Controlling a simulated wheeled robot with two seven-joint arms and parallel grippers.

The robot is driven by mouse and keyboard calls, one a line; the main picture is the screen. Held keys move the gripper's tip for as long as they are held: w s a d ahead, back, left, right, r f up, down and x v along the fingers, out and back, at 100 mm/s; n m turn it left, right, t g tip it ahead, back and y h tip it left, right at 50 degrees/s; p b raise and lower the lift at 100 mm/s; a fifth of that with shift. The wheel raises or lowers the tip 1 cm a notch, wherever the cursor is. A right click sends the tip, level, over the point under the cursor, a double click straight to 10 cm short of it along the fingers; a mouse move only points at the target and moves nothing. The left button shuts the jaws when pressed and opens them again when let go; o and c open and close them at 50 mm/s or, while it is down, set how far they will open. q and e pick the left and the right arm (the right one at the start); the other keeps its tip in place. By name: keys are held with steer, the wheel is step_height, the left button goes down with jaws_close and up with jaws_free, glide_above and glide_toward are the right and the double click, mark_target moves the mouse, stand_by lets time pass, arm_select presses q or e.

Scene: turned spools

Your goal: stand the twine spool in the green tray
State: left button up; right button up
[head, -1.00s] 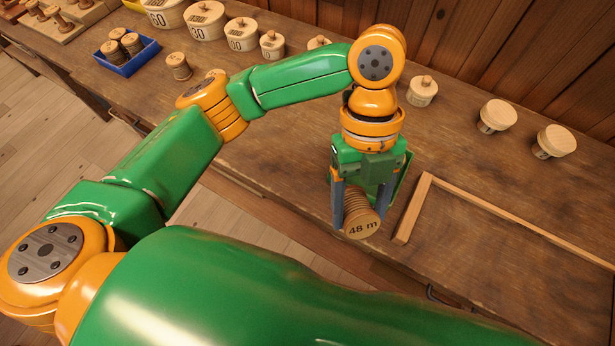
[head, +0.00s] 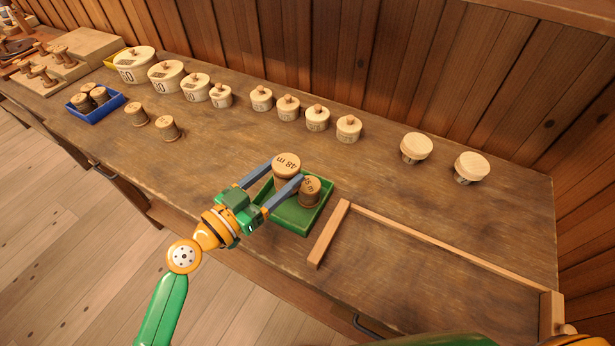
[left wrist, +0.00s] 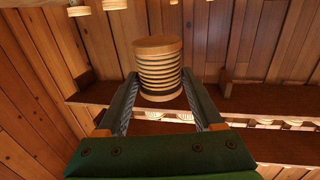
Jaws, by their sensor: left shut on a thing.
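The twine spool marked "48 m" (head: 287,165) is upright or nearly so between the fingers of my left gripper (head: 286,172), which is shut on it. In the left wrist view the ribbed spool (left wrist: 160,72) sits between the two fingertips. The green tray (head: 296,228) is on the bench under and beside the gripper. A second, smaller spool (head: 309,194) stands in the tray, partly behind the near finger. The held spool is over the tray's far left part; its foot is hidden, so I cannot tell whether it touches the tray floor. My right gripper is not in view.
A wooden strip frame (head: 335,232) lies just right of the tray. A blue tray (head: 94,117) with several spools is at the left, near two loose spools (head: 168,128). Several lidded round boxes (head: 317,117) line the back. The bench's middle is clear.

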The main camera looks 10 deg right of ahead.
arm_select(q)
steer(key=shift+s+a+f+t, duration=0.1)
steer(key=shift+f+t, duration=0.15)
steer(key=shift+t, duration=0.05)
steer(key=shift+a+f, duration=0.1)
steer(key=shift+f, duration=0.1)
steer(key=shift+n, duration=0.3)
steer(key=f+b, duration=0.6)
steer(key=f, duration=0.1)
steer(key=f+b, duration=0.3)
steer(key=b, duration=0.1)
steer(key=shift+w+a+f, duration=0.3)
steer(key=shift+f, duration=0.1)
steer(key=shift+r, duration=0.15)
steer(key=o, duration=1.6)
